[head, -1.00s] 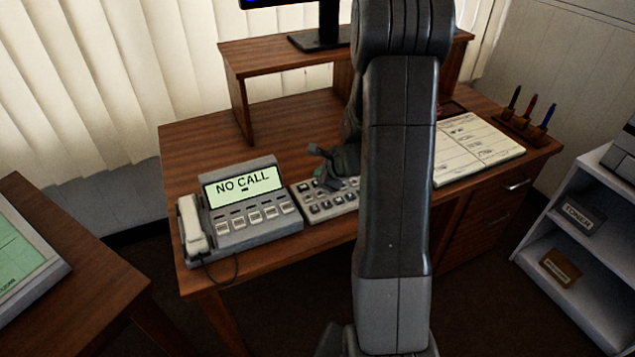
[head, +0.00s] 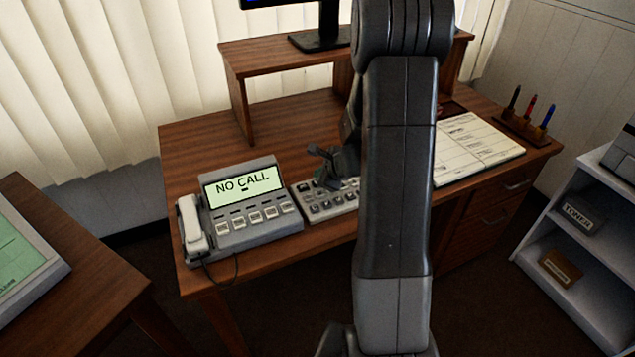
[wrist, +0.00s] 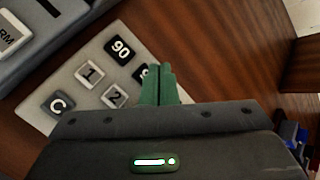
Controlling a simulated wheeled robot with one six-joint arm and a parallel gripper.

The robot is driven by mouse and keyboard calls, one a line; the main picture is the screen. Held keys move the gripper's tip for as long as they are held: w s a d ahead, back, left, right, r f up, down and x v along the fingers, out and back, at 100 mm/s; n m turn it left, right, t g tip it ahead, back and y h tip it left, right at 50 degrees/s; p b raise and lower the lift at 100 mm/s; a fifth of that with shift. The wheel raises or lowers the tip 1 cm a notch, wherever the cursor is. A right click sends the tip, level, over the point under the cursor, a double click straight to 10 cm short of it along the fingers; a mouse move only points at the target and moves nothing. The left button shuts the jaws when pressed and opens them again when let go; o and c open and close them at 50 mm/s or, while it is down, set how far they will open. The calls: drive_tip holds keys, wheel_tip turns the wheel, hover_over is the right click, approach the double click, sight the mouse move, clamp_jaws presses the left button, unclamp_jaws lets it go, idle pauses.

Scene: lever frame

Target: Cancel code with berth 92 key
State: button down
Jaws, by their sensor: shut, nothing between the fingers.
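A grey keypad (head: 318,211) lies on the desk to the right of the phone console. In the wrist view its plate (wrist: 75,78) shows a dark key marked 90 (wrist: 121,48), pale keys 1 (wrist: 89,74) and 2 (wrist: 115,96), and a dark C key (wrist: 58,104). Another dark key (wrist: 143,71) beside the fingers is partly hidden; its full label cannot be read. My gripper (wrist: 159,72) has green fingers, shut and empty, over the keypad. Whether they touch a key cannot be told. In the head view my arm hides the keypad's right part.
The phone console (head: 259,221) reads NO CALL, with its handset (head: 193,225) at left. A monitor shelf (head: 285,57) stands behind. A paper pad (head: 475,150) and pen holder (head: 525,132) are at right. Bare desk (head: 215,140) lies behind the phone.

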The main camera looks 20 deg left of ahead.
drive_tip(key=shift+f, duration=0.15)
drive_tip(key=shift+f+b, duration=0.3)
drive_tip(key=shift+b, duration=0.25)
drive_tip(key=shift+f+b, duration=0.35)
drive_tip(key=shift+b, duration=0.05)
idle(0.6)
drive_tip(key=shift+r, duration=0.1)
drive_tip(key=shift+r+p, duration=0.65)
drive_tip(key=shift+r, duration=0.05)
wheel_tip(320, 180, up, 5)
drive_tip(key=p, duration=0.4)
drive_tip(key=shift+r, duration=0.1)
idle(2.4)
